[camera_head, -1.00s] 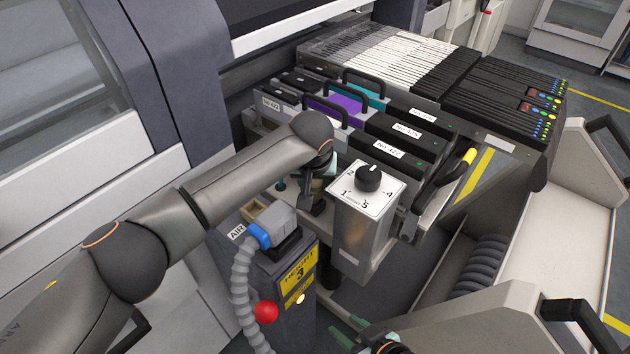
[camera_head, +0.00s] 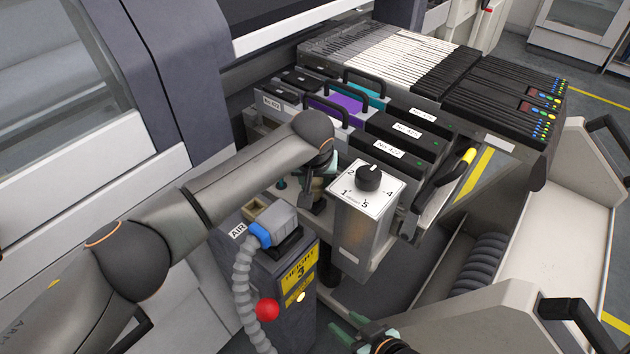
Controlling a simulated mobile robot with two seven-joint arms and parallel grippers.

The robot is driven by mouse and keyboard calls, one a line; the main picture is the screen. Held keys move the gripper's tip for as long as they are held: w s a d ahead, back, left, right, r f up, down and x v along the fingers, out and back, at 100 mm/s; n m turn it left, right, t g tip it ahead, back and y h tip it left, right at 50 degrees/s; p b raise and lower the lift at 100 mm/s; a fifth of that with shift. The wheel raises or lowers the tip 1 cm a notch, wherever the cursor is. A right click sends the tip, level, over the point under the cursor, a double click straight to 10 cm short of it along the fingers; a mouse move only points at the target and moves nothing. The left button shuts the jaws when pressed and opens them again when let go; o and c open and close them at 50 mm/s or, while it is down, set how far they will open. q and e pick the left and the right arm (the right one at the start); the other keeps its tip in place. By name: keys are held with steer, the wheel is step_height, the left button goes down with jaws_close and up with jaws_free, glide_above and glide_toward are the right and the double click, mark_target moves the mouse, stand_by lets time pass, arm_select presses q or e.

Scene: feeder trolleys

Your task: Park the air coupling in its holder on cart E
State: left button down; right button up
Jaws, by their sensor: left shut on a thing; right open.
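The air coupling (camera_head: 278,222) is a grey block with a blue collar and a grey ribbed hose (camera_head: 243,290). It sits on top of the dark post (camera_head: 265,277), beside the AIR label (camera_head: 238,231). My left gripper (camera_head: 314,203) reaches down just behind and right of the coupling, apart from its visible body. It is shut on a dark part that I cannot identify; the fingertips are mostly hidden. My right gripper (camera_head: 362,335) is open at the bottom edge, partly cut off, with greenish fingers. I cannot make out a cart E marking or a separate empty holder.
A dial box (camera_head: 367,187) with a black knob stands right of my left gripper. Feeders with black handles (camera_head: 365,87) fill the trolley behind. A red ball knob (camera_head: 267,310) sticks out from the post. A pale trolley frame (camera_head: 560,230) stands at the right.

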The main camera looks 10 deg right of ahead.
arm_select(q)
steer(key=shift+f, duration=0.3)
stand_by(0.4)
steer(key=shift+r+p, duration=0.45)
steer(key=shift+p, duration=0.25)
steer(key=shift+f, duration=0.5)
stand_by(0.4)
steer(key=shift+r+p, duration=0.5)
steer(key=shift+p, duration=0.05)
steer(key=shift+r, duration=0.1)
stand_by(0.5)
